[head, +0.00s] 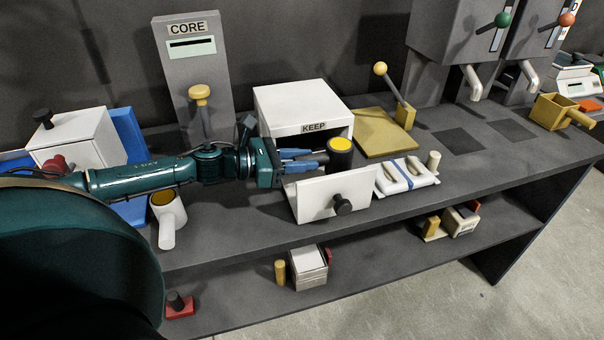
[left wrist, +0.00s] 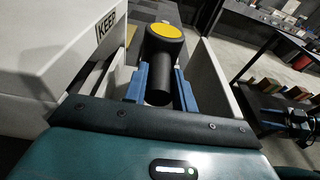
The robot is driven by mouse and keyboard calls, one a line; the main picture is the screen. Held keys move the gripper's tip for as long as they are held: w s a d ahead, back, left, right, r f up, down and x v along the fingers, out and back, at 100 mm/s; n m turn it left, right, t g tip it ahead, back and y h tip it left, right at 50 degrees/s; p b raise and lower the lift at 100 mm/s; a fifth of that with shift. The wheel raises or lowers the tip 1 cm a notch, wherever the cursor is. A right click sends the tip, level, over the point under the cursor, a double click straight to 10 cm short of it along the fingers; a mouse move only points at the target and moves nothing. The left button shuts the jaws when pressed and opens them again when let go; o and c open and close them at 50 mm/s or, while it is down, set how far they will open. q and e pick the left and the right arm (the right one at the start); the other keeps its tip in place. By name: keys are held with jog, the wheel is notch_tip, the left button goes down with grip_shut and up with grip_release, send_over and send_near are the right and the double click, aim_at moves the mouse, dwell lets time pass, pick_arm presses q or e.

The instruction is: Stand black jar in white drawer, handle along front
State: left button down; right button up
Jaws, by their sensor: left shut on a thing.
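The black jar (head: 340,158) has a yellow top and stands upright between the white KEEP cabinet (head: 290,98) and the front panel of the pulled-out white drawer (head: 318,196). My left gripper (head: 318,160) comes in from the left, its blue fingers shut on the jar's black handle. In the left wrist view the handle (left wrist: 160,82) runs from the jar (left wrist: 165,42) back between the fingers, roughly along the drawer front (left wrist: 208,80). The front panel hides the jar's base, so I cannot tell if it touches the drawer floor.
A white mug-like jar (head: 168,214) stands left, below my arm. A yellow board with a lever (head: 386,134) and a white pack with a blue band (head: 406,174) lie right of the drawer. The grey CORE post (head: 195,75) rises behind my arm.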

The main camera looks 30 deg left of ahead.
pick_arm(q)
jog(key=shift+f, duration=1.95)
jog(key=shift+f, duration=0.2)
jog(key=c, duration=1.1)
grip_release()
jog(key=shift+r, duration=0.1)
jog(key=shift+r, duration=0.15)
jog(key=shift+p+v, duration=0.55)
jog(key=shift+v, duration=5.45)
